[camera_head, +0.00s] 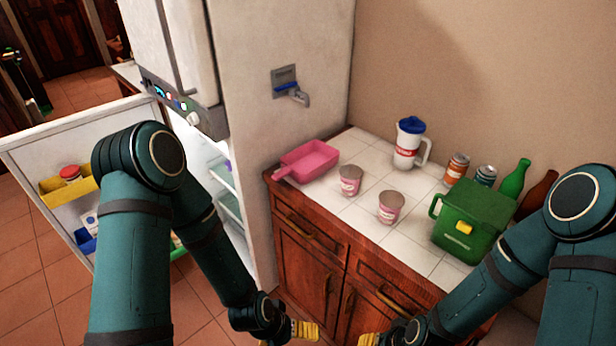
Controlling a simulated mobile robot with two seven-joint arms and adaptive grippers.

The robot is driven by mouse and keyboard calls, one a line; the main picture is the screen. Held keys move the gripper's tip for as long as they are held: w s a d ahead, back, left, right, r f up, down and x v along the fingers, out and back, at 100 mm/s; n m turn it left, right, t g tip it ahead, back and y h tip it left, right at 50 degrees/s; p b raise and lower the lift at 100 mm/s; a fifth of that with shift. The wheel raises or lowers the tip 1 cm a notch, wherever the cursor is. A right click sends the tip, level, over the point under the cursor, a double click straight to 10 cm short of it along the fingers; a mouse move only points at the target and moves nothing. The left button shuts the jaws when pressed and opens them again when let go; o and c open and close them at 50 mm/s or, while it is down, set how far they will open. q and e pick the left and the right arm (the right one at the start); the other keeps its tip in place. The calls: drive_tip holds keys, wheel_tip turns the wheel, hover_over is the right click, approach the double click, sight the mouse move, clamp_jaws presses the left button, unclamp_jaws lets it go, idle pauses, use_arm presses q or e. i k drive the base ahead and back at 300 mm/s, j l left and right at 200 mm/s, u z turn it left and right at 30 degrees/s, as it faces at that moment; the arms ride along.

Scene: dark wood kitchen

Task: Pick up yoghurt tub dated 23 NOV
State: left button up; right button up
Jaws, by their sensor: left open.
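Two pink-and-white yoghurt tubs stand upright on the white tiled counter. One tub (350,180) is at the left, beside the pink tray; the other tub (390,207) is nearer and to the right. The date print on both is too small to read, so I cannot tell which is dated 23 NOV. My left gripper (306,331) is open, low in front of the cabinet doors, below and apart from the tubs. My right gripper (368,340) shows only in part at the bottom edge; its jaws are cut off.
A pink tray (309,160), a white jug with blue lid (409,143), cans (456,169), a green bottle (514,180) and a green cooler box (473,219) stand on the counter (352,215). The fridge door (50,150) stands open at left. Bare tiles lie around the tubs.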

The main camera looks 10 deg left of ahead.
sight(352, 175)
drive_tip(key=j+z, duration=0.15)
drive_tip(key=z, duration=0.8)
drive_tip(key=j+z, duration=0.9)
drive_tip(key=j, duration=0.25)
drive_tip(key=k+j+z, duration=0.1)
drive_tip(key=j, duration=0.25)
drive_tip(key=k+j+z, duration=0.1)
drive_tip(key=j, duration=0.25)
